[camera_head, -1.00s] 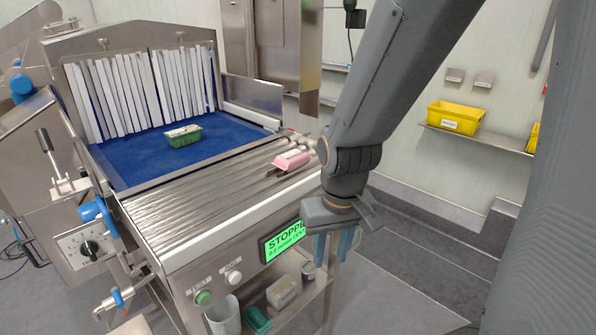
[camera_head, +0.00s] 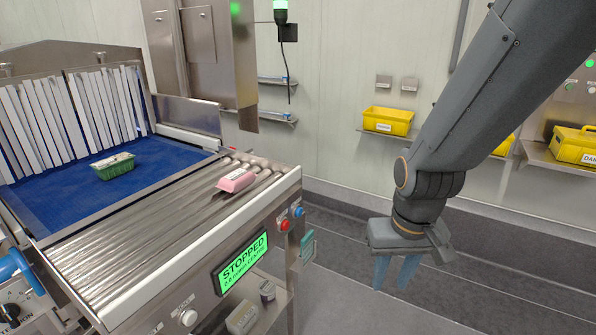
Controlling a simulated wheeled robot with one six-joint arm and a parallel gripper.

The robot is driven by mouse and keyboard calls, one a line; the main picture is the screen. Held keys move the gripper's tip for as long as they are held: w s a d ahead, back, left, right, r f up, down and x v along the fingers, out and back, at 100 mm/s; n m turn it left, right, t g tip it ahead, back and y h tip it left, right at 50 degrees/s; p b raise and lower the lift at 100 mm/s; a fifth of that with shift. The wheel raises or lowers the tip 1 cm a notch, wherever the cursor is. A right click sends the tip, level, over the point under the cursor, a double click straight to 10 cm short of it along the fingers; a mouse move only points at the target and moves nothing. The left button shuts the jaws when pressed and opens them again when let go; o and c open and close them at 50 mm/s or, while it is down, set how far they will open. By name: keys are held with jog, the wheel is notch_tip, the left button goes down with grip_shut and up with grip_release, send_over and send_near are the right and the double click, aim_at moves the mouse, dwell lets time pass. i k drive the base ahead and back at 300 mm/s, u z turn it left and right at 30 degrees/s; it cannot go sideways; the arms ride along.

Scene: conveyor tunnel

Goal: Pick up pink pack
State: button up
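The pink pack (camera_head: 237,180) lies on the steel rollers near the right end of the conveyor. It has a pale label on top. My gripper (camera_head: 394,280) hangs to the right of the conveyor, over the floor, with its blue fingers pointing down. The fingers are apart with nothing between them. The gripper is well clear of the pack and does not touch it.
A green tray (camera_head: 113,166) sits on the blue belt (camera_head: 160,158) before the strip curtain (camera_head: 70,115). The conveyor's display (camera_head: 243,262) reads STOPPED. Yellow bins, one here (camera_head: 388,121), stand on wall shelves. The floor around my gripper is clear.

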aim_at(237, 181)
jog(key=z, duration=0.8)
jog(key=i, duration=1.15)
jog(key=u, duration=1.8)
